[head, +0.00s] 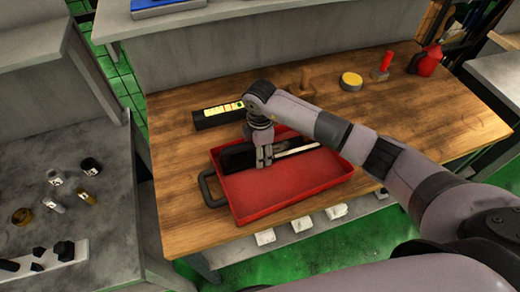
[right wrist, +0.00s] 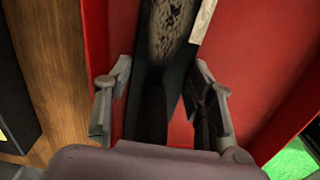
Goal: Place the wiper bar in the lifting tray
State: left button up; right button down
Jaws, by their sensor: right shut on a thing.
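The lifting tray (head: 290,190) is a red, shallow, rectangular tray on the wooden bench, with a black handle at its left end. The wiper bar (head: 297,151) is a long dark bar with a pale strip, lying along the tray's far side. In the right wrist view the wiper bar (right wrist: 172,45) runs between the fingers with red tray surface on both sides. My right gripper (head: 264,161) points down over the tray and is shut on the bar, hiding its middle. I cannot tell whether the bar touches the tray floor. My left gripper is not in view.
A black bar-shaped case with yellow labels (head: 218,113) lies behind the tray. A yellow tin (head: 351,81), a red-handled tool (head: 382,65) and a red bottle (head: 426,61) stand at the back right. Small metal parts sit on the left grey bench (head: 100,225). The bench right of the tray is clear.

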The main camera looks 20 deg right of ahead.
jog(key=c, duration=1)
grip_release()
jog(key=shift+f, duration=0.1)
jog(key=shift+r, duration=0.55)
notch_tip(320, 180, up, 11)
jog(key=b, duration=0.3)
jog(key=shift+r, duration=0.15)
jog(key=shift+s, duration=0.15)
